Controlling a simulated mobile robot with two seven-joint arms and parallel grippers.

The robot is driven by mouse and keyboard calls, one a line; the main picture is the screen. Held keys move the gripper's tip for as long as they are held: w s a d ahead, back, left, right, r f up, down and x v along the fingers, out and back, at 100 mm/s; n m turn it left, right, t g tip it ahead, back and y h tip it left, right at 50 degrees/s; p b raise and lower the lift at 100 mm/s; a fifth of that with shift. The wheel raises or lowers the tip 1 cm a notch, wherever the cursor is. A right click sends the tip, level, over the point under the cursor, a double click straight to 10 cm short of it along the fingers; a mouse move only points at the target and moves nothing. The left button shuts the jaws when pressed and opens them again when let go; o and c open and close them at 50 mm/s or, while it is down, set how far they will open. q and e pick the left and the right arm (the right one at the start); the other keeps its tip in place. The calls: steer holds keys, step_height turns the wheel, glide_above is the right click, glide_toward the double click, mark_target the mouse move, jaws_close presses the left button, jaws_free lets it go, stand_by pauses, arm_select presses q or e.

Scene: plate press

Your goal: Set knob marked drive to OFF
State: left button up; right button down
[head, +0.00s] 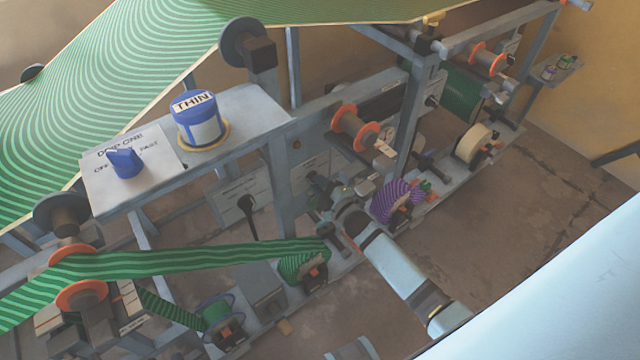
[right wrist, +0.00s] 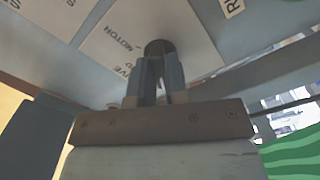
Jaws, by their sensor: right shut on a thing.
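The knob marked drive (right wrist: 158,46) is a dark round knob on a pale label plate (right wrist: 115,38) in the right wrist view. The plate carries partly covered lettering, with "MOTO" and "VE" readable. My right gripper (right wrist: 160,68) is shut on this knob, its two fingers on either side of it. In the head view my right gripper (head: 320,190) reaches from the lower right to the panel under the frame's beam. The knob is hidden there by the gripper. The OFF mark and the knob's pointer cannot be made out. My left gripper is not in view.
A blue knob (head: 125,163) and a blue jar labelled THIN (head: 197,120) are on the upper shelf (head: 245,110). A green striped band (head: 190,262) runs in front. A purple striped roll (head: 392,202) stands close to my right arm.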

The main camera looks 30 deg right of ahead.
steer(key=c, duration=1.1)
jaws_free()
steer(key=shift+c, duration=0.2)
steer(key=s+d, duration=0.2)
steer(key=s, duration=1.1)
steer(key=shift+s+p, duration=0.35)
